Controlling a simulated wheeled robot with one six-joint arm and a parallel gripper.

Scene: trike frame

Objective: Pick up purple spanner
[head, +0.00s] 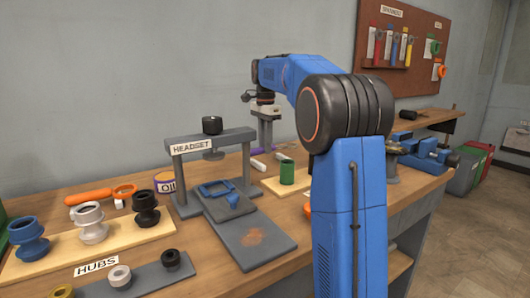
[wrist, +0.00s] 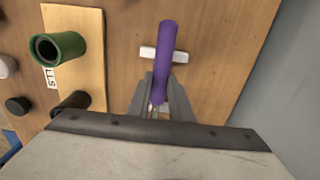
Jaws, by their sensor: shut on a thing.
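The purple spanner (wrist: 167,45) shows in the wrist view as a purple shaft pointing away from my gripper (wrist: 159,88). My gripper's two grey fingers are shut on its near end. A white block (wrist: 178,56) shows beside and behind the shaft on the wooden bench. I cannot tell whether the spanner touches the bench or the block.
A green cylinder (head: 287,171) stands on a pale board, also in the wrist view (wrist: 60,47). The grey HEADSET stand (head: 240,137) is left of my arm. Hubs (head: 92,222) stand at front left. A blue vise (head: 425,152) is at right. The wall rises behind the bench.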

